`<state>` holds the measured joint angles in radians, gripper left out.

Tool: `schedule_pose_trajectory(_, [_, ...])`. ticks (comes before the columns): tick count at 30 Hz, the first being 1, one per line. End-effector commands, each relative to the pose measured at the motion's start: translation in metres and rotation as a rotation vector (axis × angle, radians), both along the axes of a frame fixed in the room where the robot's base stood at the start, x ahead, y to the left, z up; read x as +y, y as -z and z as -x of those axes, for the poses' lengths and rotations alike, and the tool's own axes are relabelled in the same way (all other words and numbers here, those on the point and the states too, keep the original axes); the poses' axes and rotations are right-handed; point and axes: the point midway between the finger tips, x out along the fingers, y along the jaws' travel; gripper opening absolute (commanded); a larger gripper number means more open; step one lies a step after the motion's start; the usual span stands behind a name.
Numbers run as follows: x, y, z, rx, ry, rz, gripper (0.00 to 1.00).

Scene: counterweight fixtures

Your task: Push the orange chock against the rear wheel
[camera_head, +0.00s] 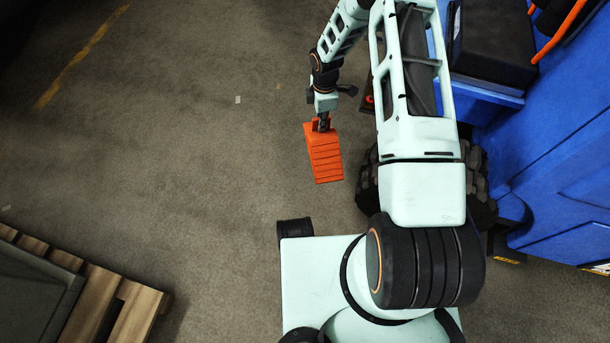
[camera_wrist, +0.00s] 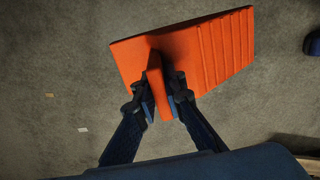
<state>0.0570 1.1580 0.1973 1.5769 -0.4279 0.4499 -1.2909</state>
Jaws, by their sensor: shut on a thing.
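The orange chock (camera_head: 325,160) is on the grey floor, with its ridged face turned up. It also shows in the wrist view (camera_wrist: 225,45). My gripper (camera_head: 323,124) is at the chock's far end; in the wrist view its fingers (camera_wrist: 160,90) are shut on the chock's narrow upright orange fin, one finger on each side. A dark treaded wheel (camera_head: 480,188) of the blue machine is to the right of the chock, its middle hidden behind my arm. In the head view a narrow strip of floor separates the chock from the wheel's left edge.
The blue machine (camera_head: 560,170) fills the right side. A wooden pallet (camera_head: 125,310) with a grey load (camera_head: 35,300) is at the lower left. The floor left of the chock is open, with a faded yellow line (camera_head: 80,60) and a small pale scrap (camera_head: 238,100).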

Motion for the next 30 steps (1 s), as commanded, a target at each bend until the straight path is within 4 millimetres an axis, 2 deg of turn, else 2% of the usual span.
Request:
schedule_pose_trajectory(1, [0.009,0.026,0.012,0.008,-0.126,-0.001,0.00])
schedule_pose_trajectory(6, [0.032,0.099,0.049,0.008,-0.577,0.000,0.00])
schedule_pose_trajectory(9, [0.044,0.132,0.072,0.006,-0.796,0.000,0.00])
schedule_pose_trajectory(12, [0.052,0.154,0.090,0.002,-0.954,0.001,0.00])
schedule_pose_trajectory(18, [0.059,0.173,0.105,-0.003,-1.087,0.002,0.00])
schedule_pose_trajectory(23, [0.059,0.180,0.106,-0.004,-1.095,0.002,0.00])
schedule_pose_trajectory(30, [0.059,0.200,0.107,-0.001,-1.091,0.001,0.00])
